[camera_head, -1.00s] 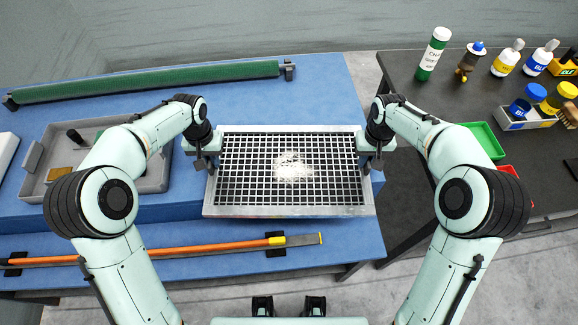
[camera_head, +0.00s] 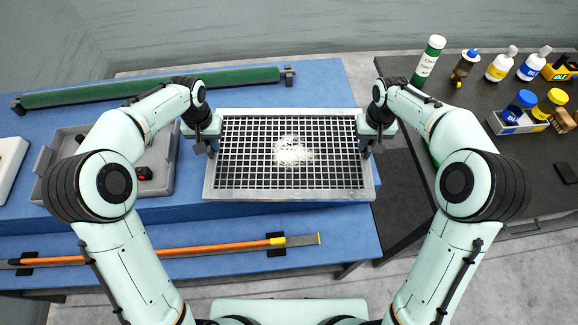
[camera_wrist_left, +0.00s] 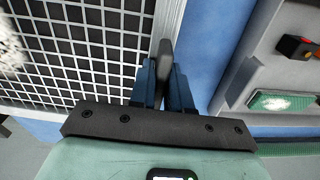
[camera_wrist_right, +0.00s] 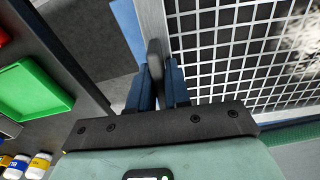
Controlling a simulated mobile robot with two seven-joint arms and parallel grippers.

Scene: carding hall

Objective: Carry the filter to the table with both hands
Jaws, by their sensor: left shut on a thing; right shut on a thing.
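The filter (camera_head: 288,194) is a rectangular metal frame around a black-and-white grid, with a patch of white fluff (camera_head: 293,152) near its middle. It appears about level over the blue bench; I cannot tell how much gap lies beneath it. My left gripper (camera_head: 212,147) is shut on the filter's left side, on a dark handle (camera_wrist_left: 165,55) that shows in the left wrist view. My right gripper (camera_head: 367,147) is shut on the right side, on a similar handle (camera_wrist_right: 155,55) in the right wrist view. The black-topped table (camera_head: 480,105) stands at the right.
The blue bench (camera_head: 330,85) carries a green roller (camera_head: 150,85), a grey tray (camera_head: 160,165) and an orange bar (camera_head: 200,249). Bottles (camera_head: 428,60) and a caddy (camera_head: 510,126) stand on the black table. A green tray (camera_wrist_right: 30,85) shows in the right wrist view.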

